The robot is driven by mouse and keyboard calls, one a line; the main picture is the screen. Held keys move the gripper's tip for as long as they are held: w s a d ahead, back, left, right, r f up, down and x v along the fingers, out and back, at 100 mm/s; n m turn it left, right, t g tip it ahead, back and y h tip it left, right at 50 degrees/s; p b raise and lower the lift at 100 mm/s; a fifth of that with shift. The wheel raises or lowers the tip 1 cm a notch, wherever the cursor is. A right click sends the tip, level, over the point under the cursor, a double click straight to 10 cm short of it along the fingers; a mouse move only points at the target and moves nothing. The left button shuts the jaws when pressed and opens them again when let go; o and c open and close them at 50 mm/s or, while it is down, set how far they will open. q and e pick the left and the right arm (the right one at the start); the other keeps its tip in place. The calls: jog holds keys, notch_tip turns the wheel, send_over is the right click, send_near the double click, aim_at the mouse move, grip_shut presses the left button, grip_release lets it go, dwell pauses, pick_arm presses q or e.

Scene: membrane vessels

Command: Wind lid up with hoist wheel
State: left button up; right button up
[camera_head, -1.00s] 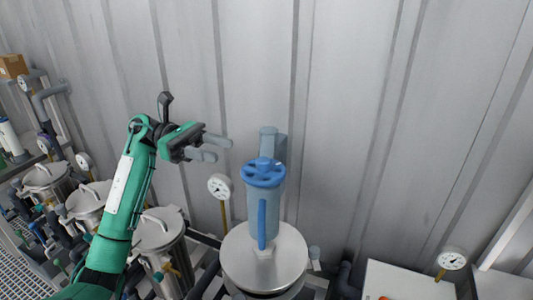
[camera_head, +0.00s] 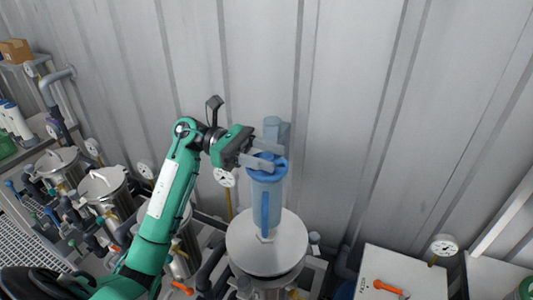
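The blue hoist wheel (camera_head: 280,168) sits on top of a light blue upright hoist column with a blue handle (camera_head: 264,212) on its front. Below it is the round steel lid (camera_head: 266,254) of the middle vessel. The lid looks level, and I cannot tell whether it is raised. My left gripper (camera_head: 265,154) reaches in from the left at the wheel's height. Its two grey fingers are apart, over the left and back part of the wheel, and hide some of it. I cannot tell whether they touch it. My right gripper is not in view.
Several lidded steel vessels (camera_head: 101,184) with gauges and pipes stand at the left. A corrugated grey wall (camera_head: 400,90) closes the back. A white cabinet top (camera_head: 382,278) with an orange handle (camera_head: 390,287) is at the lower right, with a gauge (camera_head: 444,245) behind it.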

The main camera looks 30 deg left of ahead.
pick_arm(q)
jog(key=c, duration=0.8)
jog(key=shift+f+t+b, duration=0.2)
jog(key=shift+t+b, duration=0.1)
jog(key=shift+b, duration=0.2)
jog(key=n+t+b, duration=0.2)
jog(key=t+b, duration=0.1)
jog(key=shift+f+y, duration=0.15)
jog(key=shift+y, duration=0.15)
jog(key=shift+n+t+b, duration=0.55)
jog(key=shift+n+t, duration=0.05)
jog(key=shift+t, duration=0.1)
jog(key=shift+r+n+t+y+b, duration=0.35)
jog(key=shift+n+t+y, duration=0.35)
jog(key=shift+t, duration=0.3)
jog(key=o, duration=0.9)
jog(key=shift+o, duration=0.2)
